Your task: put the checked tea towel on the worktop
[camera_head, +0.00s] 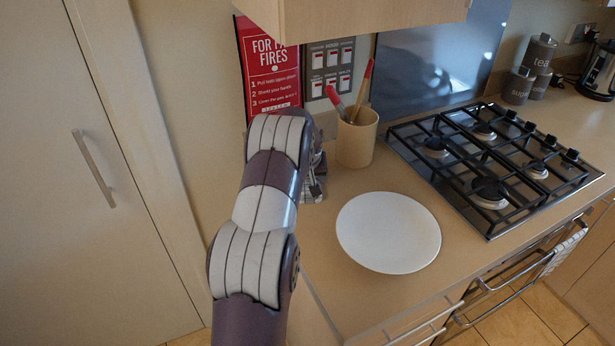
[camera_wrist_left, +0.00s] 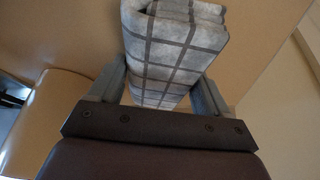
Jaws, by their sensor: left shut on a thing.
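The checked tea towel (camera_wrist_left: 172,45), grey with dark lines and folded into a thick bundle, is between the fingers of my left gripper (camera_wrist_left: 160,88) in the left wrist view. The gripper is shut on it. In the head view my own arm hides most of the gripper, and a bit of the towel (camera_head: 314,186) shows just right of the arm, low at the worktop's back left. I cannot tell whether the towel touches the worktop (camera_head: 345,290). My right gripper is not in view.
A utensil pot (camera_head: 356,138) stands close to the right of the towel. A white plate (camera_head: 388,232) lies in front of the pot. A gas hob (camera_head: 490,160) is at right. Another checked cloth (camera_head: 563,252) hangs at the oven handle. A red fire sign (camera_head: 272,70) is behind.

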